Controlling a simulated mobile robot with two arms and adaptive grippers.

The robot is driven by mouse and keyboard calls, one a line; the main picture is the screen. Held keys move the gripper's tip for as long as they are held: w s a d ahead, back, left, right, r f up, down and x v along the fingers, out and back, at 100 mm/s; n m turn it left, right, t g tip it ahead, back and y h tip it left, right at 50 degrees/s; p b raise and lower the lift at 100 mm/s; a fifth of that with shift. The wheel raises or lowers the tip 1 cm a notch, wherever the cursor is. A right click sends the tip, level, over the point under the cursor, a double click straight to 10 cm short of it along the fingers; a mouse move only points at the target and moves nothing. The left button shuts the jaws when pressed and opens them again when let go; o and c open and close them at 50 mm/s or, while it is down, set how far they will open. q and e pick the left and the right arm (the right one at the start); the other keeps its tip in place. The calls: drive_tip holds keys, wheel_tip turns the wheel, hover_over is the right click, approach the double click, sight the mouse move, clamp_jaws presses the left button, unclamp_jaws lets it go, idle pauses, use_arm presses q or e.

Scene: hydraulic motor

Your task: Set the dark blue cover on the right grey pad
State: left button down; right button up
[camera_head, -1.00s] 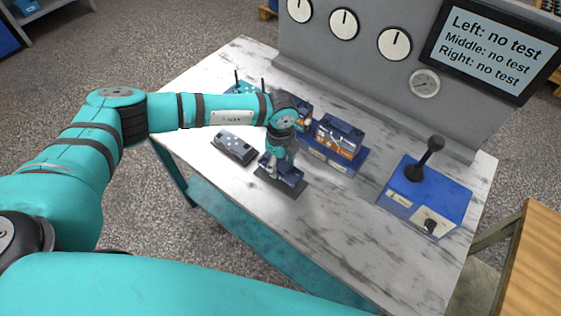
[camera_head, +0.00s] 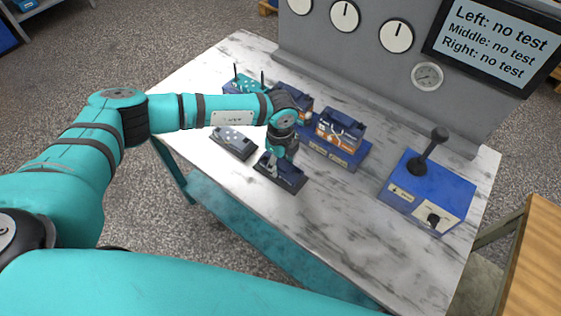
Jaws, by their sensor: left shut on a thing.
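My left gripper (camera_head: 272,168) reaches down over the front of the table and is shut on the dark blue cover (camera_head: 289,174). The cover is low over the right grey pad (camera_head: 262,177), roughly level and lined up with it. It looks to be resting on the pad, though any small gap is too fine to tell. The pad shows only as a dark rim around the cover. The left grey pad (camera_head: 234,142) lies to the left, with light spots on top and no cover. My right gripper is not in view.
Behind stand a blue base (camera_head: 343,156) carrying a dark blue and orange motor unit (camera_head: 340,130), a similar unit partly hidden by my arm, and a teal part (camera_head: 243,84) with black pins. A blue lever box (camera_head: 427,193) stands right. The marble table (camera_head: 335,215) is clear in front.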

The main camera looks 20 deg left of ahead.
use_arm(q)
drive_tip(key=shift+f+b, duration=0.35)
drive_tip(key=shift+f, duration=0.15)
